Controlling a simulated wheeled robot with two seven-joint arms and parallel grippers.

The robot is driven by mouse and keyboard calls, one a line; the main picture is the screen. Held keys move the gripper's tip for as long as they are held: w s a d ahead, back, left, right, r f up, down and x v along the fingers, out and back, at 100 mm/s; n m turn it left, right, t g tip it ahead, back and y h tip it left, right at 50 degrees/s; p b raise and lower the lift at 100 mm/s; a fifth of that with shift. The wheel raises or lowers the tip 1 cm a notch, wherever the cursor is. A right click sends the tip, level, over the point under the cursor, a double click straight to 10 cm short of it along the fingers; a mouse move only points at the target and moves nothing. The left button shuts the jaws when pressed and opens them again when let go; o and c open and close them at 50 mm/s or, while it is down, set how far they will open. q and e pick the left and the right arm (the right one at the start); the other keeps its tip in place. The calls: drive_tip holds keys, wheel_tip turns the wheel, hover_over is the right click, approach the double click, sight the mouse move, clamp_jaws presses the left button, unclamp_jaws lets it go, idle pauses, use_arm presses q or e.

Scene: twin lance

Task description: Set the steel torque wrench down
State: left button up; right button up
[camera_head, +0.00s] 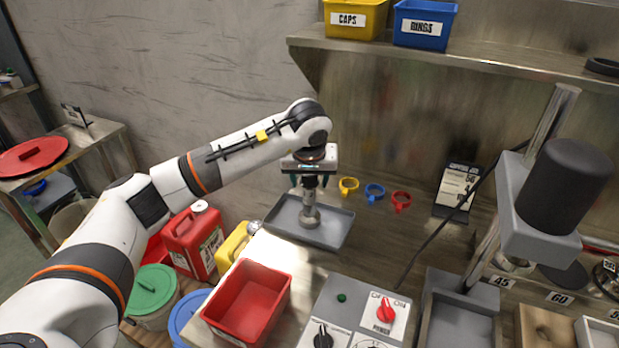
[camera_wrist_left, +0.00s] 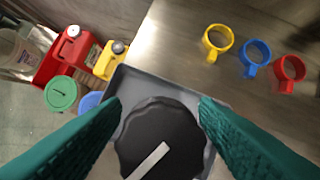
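My left gripper (camera_head: 310,184) points down over a grey tray (camera_head: 336,234) on the bench. Its two green fingers stand apart, on either side of the steel torque wrench (camera_head: 310,216), which is upright with its round lower end over the tray. The wrench's shaft looks narrower than the finger gap. In the left wrist view a round black top with a white stripe, seemingly the wrench's (camera_wrist_left: 140,130), fills the space between the fingers (camera_wrist_left: 160,104) and hides most of the tray (camera_wrist_left: 137,84). Whether the lower end touches the tray floor is hard to tell. My right gripper is not in view.
Yellow, blue and red rings (camera_head: 374,192) lie beside the tray. A red bin (camera_head: 247,303) and a control panel (camera_head: 340,297) are in front. A grey press-like stand (camera_head: 537,230) rises on the right. A shelf (camera_head: 440,53) with bins hangs above.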

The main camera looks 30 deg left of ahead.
use_arm(q)
drive_tip(key=shift+r, duration=0.25)
drive_tip(key=v, duration=1.2)
drive_tip(key=shift+b, duration=0.4)
drive_tip(key=shift+f, duration=0.1)
